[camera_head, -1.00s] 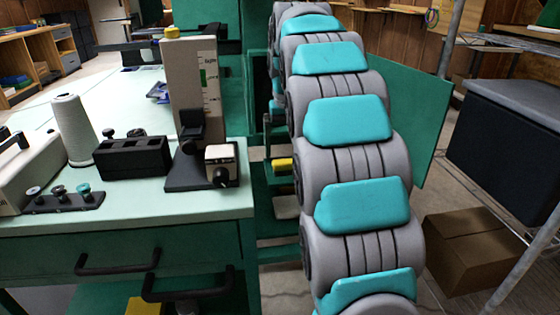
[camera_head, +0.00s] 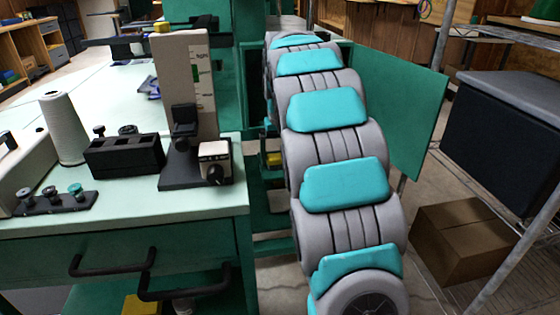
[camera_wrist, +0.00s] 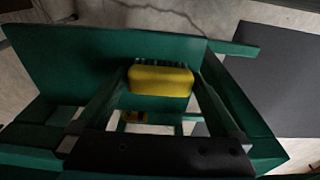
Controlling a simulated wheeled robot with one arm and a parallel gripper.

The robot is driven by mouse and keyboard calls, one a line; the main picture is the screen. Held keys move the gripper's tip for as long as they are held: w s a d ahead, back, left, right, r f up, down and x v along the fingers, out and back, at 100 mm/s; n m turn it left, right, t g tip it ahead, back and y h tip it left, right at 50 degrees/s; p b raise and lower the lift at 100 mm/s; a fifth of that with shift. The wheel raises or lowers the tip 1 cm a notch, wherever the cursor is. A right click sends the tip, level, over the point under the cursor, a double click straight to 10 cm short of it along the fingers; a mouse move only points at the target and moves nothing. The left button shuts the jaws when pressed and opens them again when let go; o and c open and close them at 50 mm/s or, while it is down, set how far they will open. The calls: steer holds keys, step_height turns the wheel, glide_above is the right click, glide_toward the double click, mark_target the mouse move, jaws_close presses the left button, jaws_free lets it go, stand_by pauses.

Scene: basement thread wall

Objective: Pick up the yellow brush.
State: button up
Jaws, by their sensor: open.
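The yellow brush (camera_wrist: 160,82) shows in the wrist view as a rounded yellow block with a row of bristles along its upper edge. It lies between the two dark fingers of my gripper (camera_wrist: 162,72). How far the brush sits below the fingertips is hard to judge. In the head view, my arm hides my gripper. A small yellow thing (camera_head: 273,159) shows beside my arm there; I cannot tell whether it is the brush.
In the head view, a green cabinet (camera_head: 150,245) with black handles stands left of my arm.

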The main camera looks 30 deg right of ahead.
mark_target(280, 154)
steer(key=shift+f, duration=0.1)
steer(key=shift+c, duration=0.2)
steer(key=c, duration=1)
steer(key=shift+o, duration=0.2)
steer(key=shift+w+r, duration=0.1)
steer(key=shift+r, duration=1.55)
steer(key=shift+s+d+r, duration=0.1)
steer(key=shift+s+r, duration=0.1)
steer(key=s+d, duration=0.3)
steer(key=s, duration=0.4)
steer(key=s+d+r+b, duration=0.1)
steer(key=s+d, duration=0.2)
steer(key=s, duration=0.4)
steer(key=shift+s+r+b, duration=0.15)
steer(key=shift+s+b, duration=0.05)
steer(key=shift+b, duration=0.1)
